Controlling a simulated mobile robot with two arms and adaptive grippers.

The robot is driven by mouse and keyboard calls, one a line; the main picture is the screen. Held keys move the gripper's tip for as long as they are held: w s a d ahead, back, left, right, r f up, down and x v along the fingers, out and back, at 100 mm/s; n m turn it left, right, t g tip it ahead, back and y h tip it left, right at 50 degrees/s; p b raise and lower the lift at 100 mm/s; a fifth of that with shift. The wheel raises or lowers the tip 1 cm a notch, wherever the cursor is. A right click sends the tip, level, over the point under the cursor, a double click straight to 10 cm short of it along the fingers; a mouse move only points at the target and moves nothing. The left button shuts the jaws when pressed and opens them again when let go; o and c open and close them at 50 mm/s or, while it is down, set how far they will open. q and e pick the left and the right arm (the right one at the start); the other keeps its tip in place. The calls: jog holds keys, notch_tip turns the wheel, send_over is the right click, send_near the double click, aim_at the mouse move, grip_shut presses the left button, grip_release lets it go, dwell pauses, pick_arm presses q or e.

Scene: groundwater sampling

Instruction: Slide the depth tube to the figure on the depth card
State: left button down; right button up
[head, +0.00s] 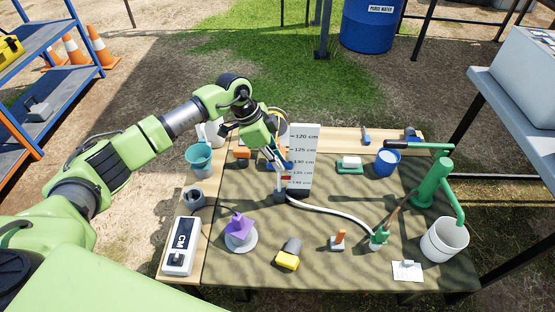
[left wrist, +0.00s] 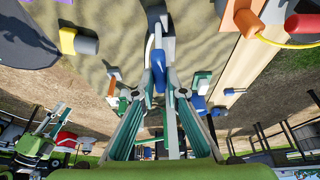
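A white depth scale (head: 304,150) stands upright at the back of the table, marked from 120 to 140 cm. The depth tube with a blue grip (head: 287,166) is just in front of its left side, and a red mark shows beside the 135 line. My left gripper (head: 279,161) is at the blue grip. In the left wrist view its fingertips (left wrist: 159,80) close in on both sides of the blue grip (left wrist: 158,76). A small white card (head: 407,270), probably the depth card, lies at the front right; its writing is too small to read. My right gripper is out of view.
A pale hose (head: 335,214) runs from the tube's foot to a green fitting (head: 378,238). A green hand pump (head: 432,182) and white bucket (head: 444,240) stand at right. A purple item (head: 240,228) and yellow-black item (head: 289,255) stand in front.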

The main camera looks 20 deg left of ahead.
pick_arm(q)
jog(key=shift+s+f, duration=0.1)
jog(key=shift+f, duration=1.65)
jog(key=c, duration=2)
grip_release()
jog(key=shift+f, duration=0.1)
jog(key=shift+c, duration=0.2)
jog(key=v, duration=1.2)
